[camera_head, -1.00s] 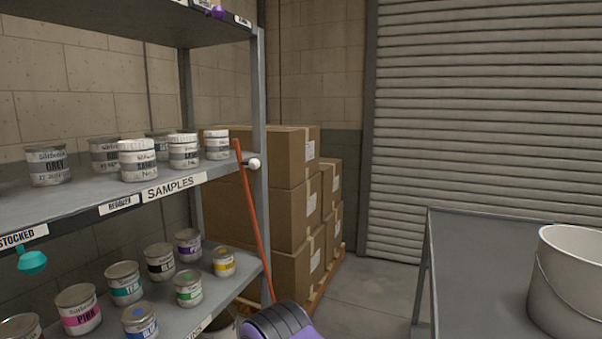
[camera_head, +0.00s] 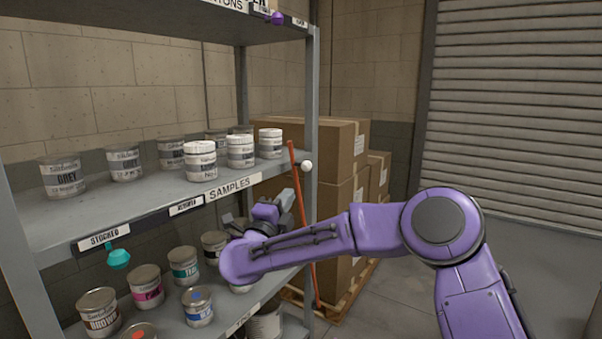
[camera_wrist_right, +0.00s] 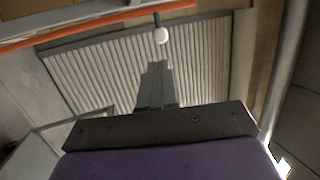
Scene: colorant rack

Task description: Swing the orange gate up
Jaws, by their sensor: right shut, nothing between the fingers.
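The orange gate (camera_head: 303,226) is a thin orange bar. It hangs steeply down beside the front right post of the shelf rack, near a white knob (camera_head: 307,166). In the right wrist view the orange bar (camera_wrist_right: 100,23) crosses the top left, and the white knob (camera_wrist_right: 161,36) shows just beyond the fingertips. My right gripper (camera_head: 284,200) is at the rack's front edge, just left of the bar. Its fingers (camera_wrist_right: 157,70) are shut and empty. I cannot tell if it touches the bar. My left gripper is not in view.
The middle shelf (camera_head: 150,200) holds several white and grey cans. The lower shelf holds several coloured cans around my right forearm. Stacked cardboard boxes (camera_head: 340,210) stand on a pallet behind the bar. A teal knob (camera_head: 119,259) hangs at the left. The floor to the right is open.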

